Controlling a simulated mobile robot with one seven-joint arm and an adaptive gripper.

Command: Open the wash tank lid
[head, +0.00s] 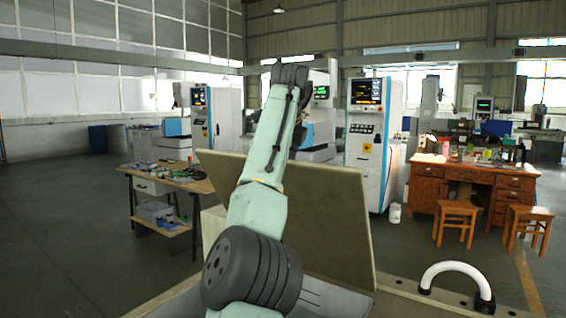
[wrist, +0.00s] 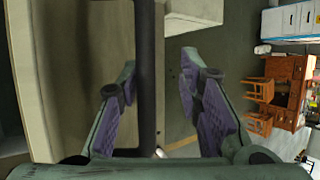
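A large flat beige panel (head: 335,215), which looks like the wash tank lid, stands tilted up behind my arm in the head view. A beige panel surface also fills the left of the wrist view (wrist: 85,60). A long dark bar (wrist: 147,65) runs down the wrist view beside that surface. My gripper (wrist: 160,105) is open, with its purple-padded fingers apart on either side of the bar. Clear space shows between the bar and the right finger; I cannot tell whether the left finger touches it. The head view does not show my fingertips.
A cluttered workbench (head: 172,183) stands to the left. A wooden desk (head: 470,185) with stools (head: 456,218) is at the right, beyond a white machine cabinet (head: 366,150). A white curved handle (head: 455,267) rises from the pale surface at the front right. Open floor lies at far left.

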